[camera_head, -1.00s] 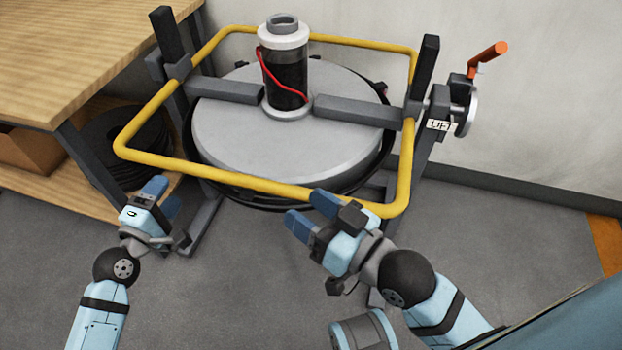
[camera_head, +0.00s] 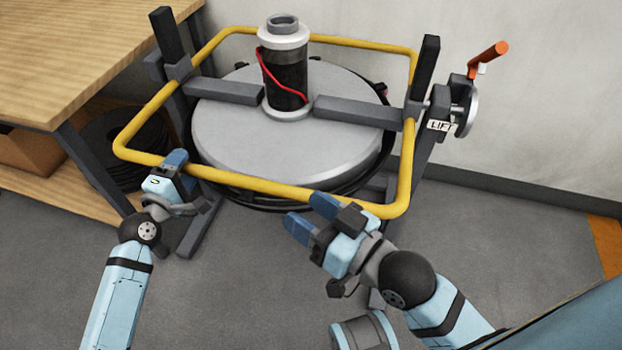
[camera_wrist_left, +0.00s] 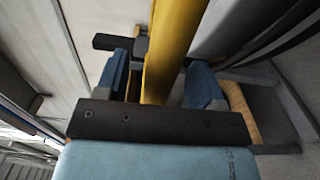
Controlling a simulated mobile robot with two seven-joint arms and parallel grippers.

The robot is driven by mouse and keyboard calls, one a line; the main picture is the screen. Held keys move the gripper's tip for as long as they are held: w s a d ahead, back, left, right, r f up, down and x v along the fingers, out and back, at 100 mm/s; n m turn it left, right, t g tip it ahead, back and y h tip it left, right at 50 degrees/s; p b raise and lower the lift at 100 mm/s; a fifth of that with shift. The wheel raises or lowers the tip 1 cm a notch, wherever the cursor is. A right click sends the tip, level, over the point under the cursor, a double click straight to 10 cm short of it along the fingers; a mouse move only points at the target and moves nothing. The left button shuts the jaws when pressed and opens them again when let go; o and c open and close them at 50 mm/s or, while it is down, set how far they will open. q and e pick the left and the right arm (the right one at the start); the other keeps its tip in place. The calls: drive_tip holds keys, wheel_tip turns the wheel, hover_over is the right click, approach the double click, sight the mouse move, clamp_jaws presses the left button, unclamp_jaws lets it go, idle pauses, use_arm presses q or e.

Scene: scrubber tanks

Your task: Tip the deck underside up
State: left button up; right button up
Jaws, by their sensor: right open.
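The deck is a round grey disc (camera_head: 235,135) lying flat in a stand, with a dark upright cylinder with a red cable (camera_head: 287,75) on top. A yellow tubular frame (camera_head: 270,190) surrounds it. My left gripper (camera_head: 181,168) is at the left part of the frame's front bar. In the left wrist view its blue fingers (camera_wrist_left: 160,85) stand open on either side of the yellow bar (camera_wrist_left: 170,45), with narrow gaps showing. My right gripper (camera_head: 311,214) is open and empty, just in front of the front bar's right half. The deck's underside is hidden.
A crank with an orange handle (camera_head: 488,53) and a LIFT label (camera_head: 440,126) is on the right post. A wooden workbench (camera_head: 85,60) stands at left, with coiled hose (camera_head: 130,150) on its lower shelf. The wall is close behind. Grey floor in front is open.

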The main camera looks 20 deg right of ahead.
use_arm(q)
drive_tip(key=c, duration=1)
drive_tip(key=shift+o, duration=0.2)
drive_tip(key=shift+f+b, duration=0.3)
wheel_tip(320, 180, down, 7)
drive_tip(key=w+b, duration=0.1)
drive_tip(key=b, duration=0.4)
drive_tip(key=shift+d, duration=0.45)
use_arm(e)
drive_tip(key=f+n, duration=0.1)
drive_tip(key=w+f, duration=0.1)
drive_tip(key=d+f+n, duration=0.1)
drive_tip(key=shift+w+f+n+y, duration=0.25)
drive_tip(key=shift+w+n+y, duration=0.05)
drive_tip(key=shift+w, duration=0.05)
use_arm(q)
drive_tip(key=shift+w+b, duration=0.1)
drive_tip(key=shift+b, duration=0.2)
